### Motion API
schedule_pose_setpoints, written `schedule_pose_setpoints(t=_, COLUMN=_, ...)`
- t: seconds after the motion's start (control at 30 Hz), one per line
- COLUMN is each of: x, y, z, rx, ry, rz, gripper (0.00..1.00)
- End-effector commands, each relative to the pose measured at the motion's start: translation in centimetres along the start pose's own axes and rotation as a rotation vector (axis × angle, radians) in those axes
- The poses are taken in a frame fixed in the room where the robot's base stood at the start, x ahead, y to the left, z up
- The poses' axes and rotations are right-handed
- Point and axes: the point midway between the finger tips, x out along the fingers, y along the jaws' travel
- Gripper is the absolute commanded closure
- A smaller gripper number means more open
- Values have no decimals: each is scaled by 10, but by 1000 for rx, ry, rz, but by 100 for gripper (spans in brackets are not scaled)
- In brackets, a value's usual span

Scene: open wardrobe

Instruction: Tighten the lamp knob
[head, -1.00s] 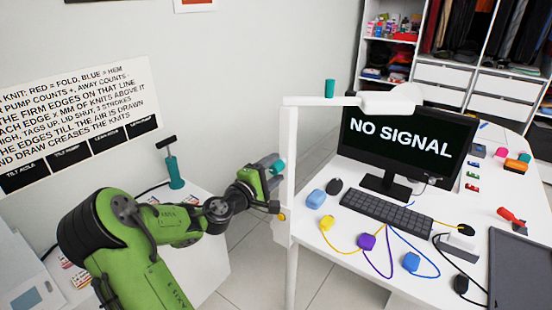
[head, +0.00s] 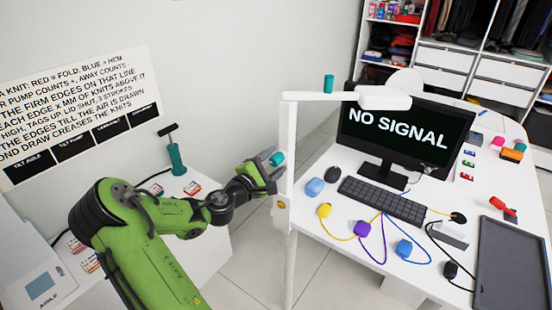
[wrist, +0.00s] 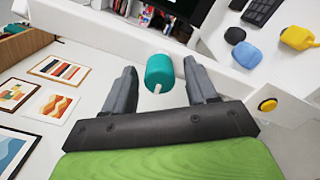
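The white lamp has an upright post (head: 290,190) and a horizontal arm ending in a flat head (head: 384,97). A teal knob (head: 277,158) sits beside the post at mid-height; in the wrist view it is a teal cylinder (wrist: 160,73) with a short pale pin. A second teal knob (head: 328,84) stands upright on the lamp's arm. My gripper (head: 270,158) is at the lower knob. In the wrist view, its fingers (wrist: 160,67) are open, one on each side of the knob, with visible gaps. Contact does not show.
The desk (head: 335,240) at right holds a monitor (head: 400,135), keyboard (head: 383,200) and several cabled blocks. A side table at left carries a teal hand pump (head: 175,158). A yellow button (wrist: 267,104) is on the white post, near my gripper. Floor shows between the tables.

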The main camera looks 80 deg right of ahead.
Motion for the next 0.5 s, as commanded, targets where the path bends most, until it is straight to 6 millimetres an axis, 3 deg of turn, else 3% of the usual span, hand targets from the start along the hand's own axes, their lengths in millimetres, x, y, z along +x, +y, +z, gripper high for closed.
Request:
schedule_pose_setpoints(t=0.03, x=0, y=0, z=0, rx=1, ry=0, rz=0, gripper=50)
schedule_pose_setpoints(t=0.33, x=0, y=0, z=0, rx=2, ry=0, rz=0, gripper=96)
schedule_pose_setpoints(t=0.5, x=0, y=-1, z=-1, rx=27, ry=0, rz=0, gripper=100)
